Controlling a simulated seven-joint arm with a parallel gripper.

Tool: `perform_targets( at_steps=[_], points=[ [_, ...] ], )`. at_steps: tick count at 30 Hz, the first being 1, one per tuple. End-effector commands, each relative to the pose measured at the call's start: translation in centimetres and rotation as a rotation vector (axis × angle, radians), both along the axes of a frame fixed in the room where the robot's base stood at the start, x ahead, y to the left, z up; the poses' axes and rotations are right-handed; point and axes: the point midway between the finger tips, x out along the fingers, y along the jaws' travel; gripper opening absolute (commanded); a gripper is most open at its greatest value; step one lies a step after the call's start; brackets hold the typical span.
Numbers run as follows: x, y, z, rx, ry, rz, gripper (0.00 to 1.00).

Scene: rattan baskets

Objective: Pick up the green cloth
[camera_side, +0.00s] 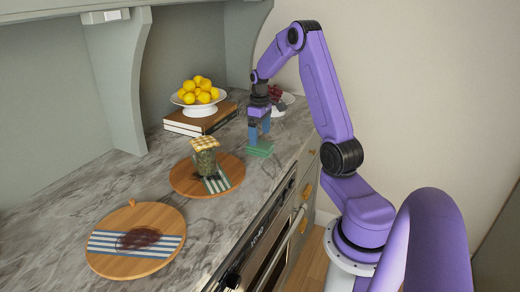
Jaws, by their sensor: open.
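The green cloth (260,150) is a small folded piece lying on the grey marble counter, right of the middle of the picture. My gripper (259,136) points down directly above it, with blue fingers at or just over the cloth's back part. The jaws are open. I cannot tell whether the fingertips touch the cloth, and part of its back edge is hidden behind them.
A round board (235,166) with a cloth-topped jar (205,160) and a striped cloth (216,181) stands to the left. Another round board (115,262) lies nearer. Books (203,120) under a lemon bowl (206,109) and a white bowl (289,98) stand behind.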

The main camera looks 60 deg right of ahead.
Motion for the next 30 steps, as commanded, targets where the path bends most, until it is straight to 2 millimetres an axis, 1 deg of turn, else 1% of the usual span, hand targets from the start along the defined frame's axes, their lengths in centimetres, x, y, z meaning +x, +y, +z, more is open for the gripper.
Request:
perform_targets(
  at_steps=[4, 9, 12, 15, 21, 22, 23, 24, 26, 27, 30],
  points=[
    [-0.1, 0.1, -1.4, 0.002, 0.003, 0.000, 0.98],
    [-0.2, 0.2, -3.9, 0.002, 0.003, 0.000, 0.98],
    [-0.1, 0.2, -4.8, 0.001, 0.002, 0.000, 0.98],
    [-0.1, 0.1, -5.2, 0.000, 0.000, 0.000, 0.98],
    [-0.1, 0.1, -5.2, -0.001, 0.000, 0.000, 0.98],
    [-0.1, 0.1, -5.2, -0.001, 0.000, 0.000, 0.91],
    [-0.1, 0.1, -5.2, 0.000, 0.000, 0.000, 0.82],
    [-0.1, 0.1, -5.2, 0.000, 0.000, 0.000, 0.69],
    [-0.1, 0.1, -5.2, 0.000, 0.000, 0.000, 0.49],
    [-0.1, 0.1, -5.2, 0.000, 0.000, 0.000, 0.43],
    [-0.1, 0.1, -5.2, -0.001, 0.000, 0.000, 0.43]
  ],
)
